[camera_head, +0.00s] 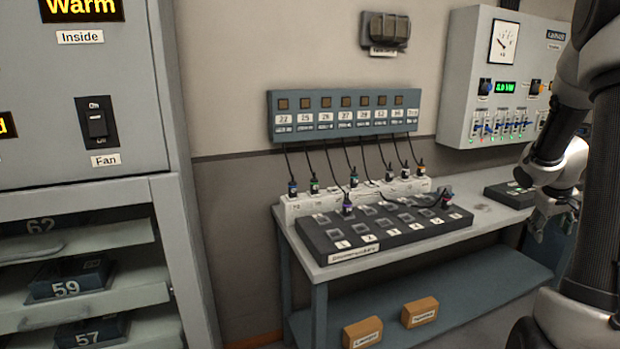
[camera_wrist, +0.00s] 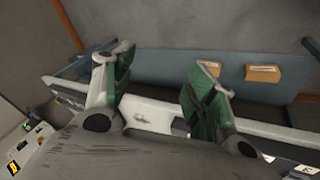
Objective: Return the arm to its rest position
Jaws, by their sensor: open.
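My arm (camera_head: 606,190) stands dark at the right edge of the head view, bent at the elbow. My gripper (camera_head: 553,212) hangs at its lower end, by the right end of the grey bench (camera_head: 355,262). In the wrist view my gripper (camera_wrist: 160,95) shows two green-padded fingers spread apart with nothing between them. The bench edge and the lower blue shelf lie beyond the fingers. In the head view the fingertips are small and partly hard to make out.
A dark board (camera_head: 385,232) with numbered slots and a white strip (camera_head: 300,206) with plugged cables lie on the bench. A smaller dark block (camera_head: 508,194) is near my gripper. Two orange boxes (camera_head: 420,312) sit on the lower shelf (camera_head: 480,291). A fader panel (camera_head: 500,75) hangs behind.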

